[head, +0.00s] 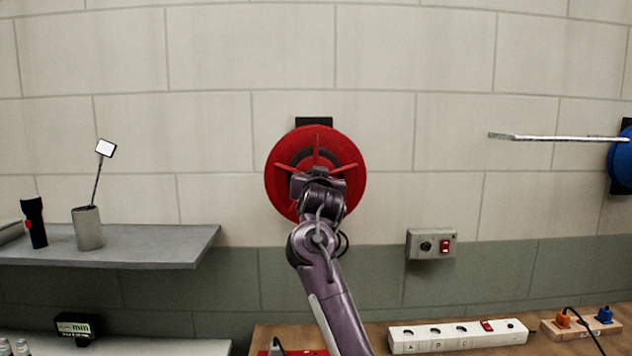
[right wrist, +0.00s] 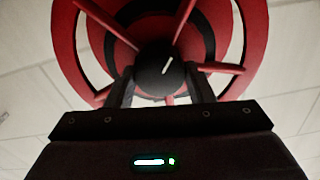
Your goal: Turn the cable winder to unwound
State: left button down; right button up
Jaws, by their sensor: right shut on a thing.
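The cable winder (head: 283,157) is a red round reel with red spokes, fixed to the wall by a dark bracket in the middle of the head view. In the right wrist view its red rim (right wrist: 257,45), several spokes and a black hub (right wrist: 155,70) with a short white mark show close up. The mark is tilted. My right gripper (right wrist: 163,88) is shut on the cable winder at its hub, one dark finger on each side. In the head view my right gripper (head: 318,175) covers the lower middle of the reel. My left gripper is not in view.
A grey shelf (head: 150,247) at left holds a flashlight (head: 34,222) and a cup (head: 88,228) with a mirror stick. A switch box (head: 431,244) is on the wall at right. A power strip (head: 458,336) lies on the bench below. A metal bar (head: 555,138) juts from a blue reel (head: 622,160).

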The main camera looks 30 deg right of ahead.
jog(key=m, duration=0.6)
jog(key=m+b, duration=0.1)
jog(key=m, duration=0.3)
jog(key=shift+f, duration=0.35)
dwell(0.3)
jog(key=o, duration=1)
jog(key=shift+r, duration=0.15)
jog(key=shift+s, duration=0.1)
jog(key=b+v, duration=0.2)
jog(key=v, duration=0.5)
jog(key=shift+s+a, duration=0.15)
jog(key=shift+s, duration=0.2)
